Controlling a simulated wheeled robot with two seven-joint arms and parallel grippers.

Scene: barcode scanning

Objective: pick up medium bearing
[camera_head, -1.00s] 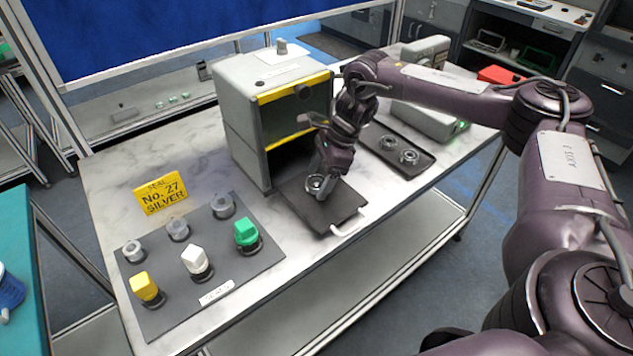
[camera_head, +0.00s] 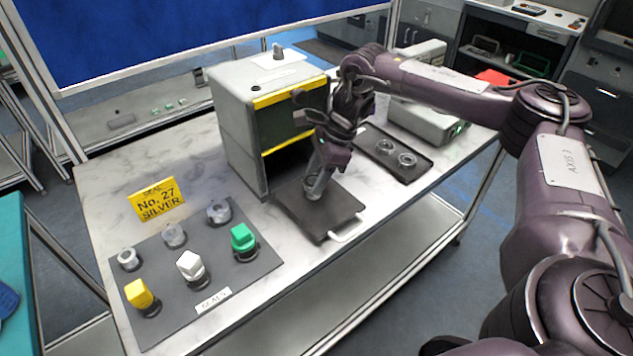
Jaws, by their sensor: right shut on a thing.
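My right gripper (camera_head: 314,188) points down over the dark tray with a white handle (camera_head: 330,220), in front of the grey cabinet. It is shut on a metal bearing (camera_head: 312,194), mostly hidden by the fingers. I cannot tell whether the bearing is touching the tray. Two more bearings lie on the dark tray to the right (camera_head: 372,134): one on the left (camera_head: 385,146) and one nearer the front (camera_head: 407,160). My left gripper is not in view.
The grey cabinet (camera_head: 232,125) with yellow-edged openings stands right behind the gripper. At the left, a grey mat (camera_head: 215,269) holds several knobs and fittings beside a yellow sign (camera_head: 157,199). A grey device (camera_head: 425,122) stands behind the right tray.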

